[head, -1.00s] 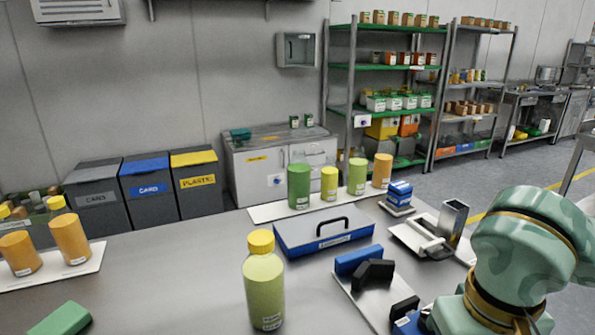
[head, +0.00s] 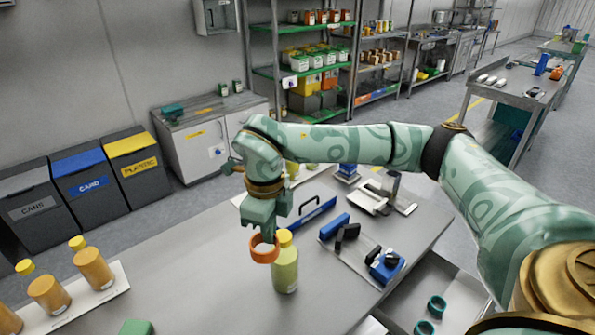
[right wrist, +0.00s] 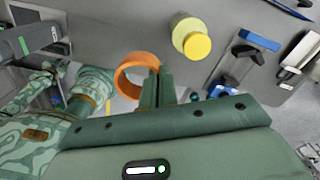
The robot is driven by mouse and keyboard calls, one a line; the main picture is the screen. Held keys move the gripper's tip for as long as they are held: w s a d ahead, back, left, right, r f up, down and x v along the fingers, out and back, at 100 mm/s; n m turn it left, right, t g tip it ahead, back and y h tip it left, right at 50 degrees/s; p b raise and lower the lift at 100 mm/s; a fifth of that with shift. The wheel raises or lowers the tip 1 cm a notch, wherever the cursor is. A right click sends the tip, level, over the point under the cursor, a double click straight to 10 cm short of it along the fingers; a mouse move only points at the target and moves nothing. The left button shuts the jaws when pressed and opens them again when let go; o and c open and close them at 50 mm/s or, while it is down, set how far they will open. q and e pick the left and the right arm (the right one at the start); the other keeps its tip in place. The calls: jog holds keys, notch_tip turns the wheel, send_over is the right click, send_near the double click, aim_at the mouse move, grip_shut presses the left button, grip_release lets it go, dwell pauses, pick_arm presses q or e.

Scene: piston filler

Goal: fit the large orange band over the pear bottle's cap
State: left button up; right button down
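My right gripper (head: 266,240) is shut on the large orange band (head: 263,250), its fingers gripping one side of the ring. The pear bottle (head: 286,272), light green with a yellow cap (head: 284,238), stands upright on the table just right of the band. In the right wrist view the band (right wrist: 122,82) hangs from the closed fingertips (right wrist: 156,82), its opening clear. There the bottle's yellow cap (right wrist: 197,46) is apart from the band, up and to the right. The band is beside the cap, not around it. My left gripper is not in view.
A tray with blue and black fixtures (head: 385,264) is to the right. Orange bottles (head: 94,268) stand on a white mat at left. Teal rings (head: 437,306) lie lower right. The table's left middle is clear.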

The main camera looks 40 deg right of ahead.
jog(key=w+d+r+m+p, duration=0.1)
jog(key=d+r+m+p, duration=0.15)
jog(key=m+p, duration=0.5)
jog(key=d+r+m+p, duration=0.1)
jog(key=d+m+p, duration=0.35)
jog(key=m, duration=0.65)
jog(key=shift+m, duration=0.35)
jog(key=f+b, duration=0.1)
jog(key=f, duration=0.1)
jog(key=f+b, duration=0.1)
jog(key=f, duration=0.1)
jog(key=f+b, duration=0.1)
jog(key=b, duration=0.1)
jog(key=shift+a+f, duration=0.4)
jog(key=shift+f, duration=0.1)
jog(key=shift+f, duration=0.2)
jog(key=shift+f, duration=0.25)
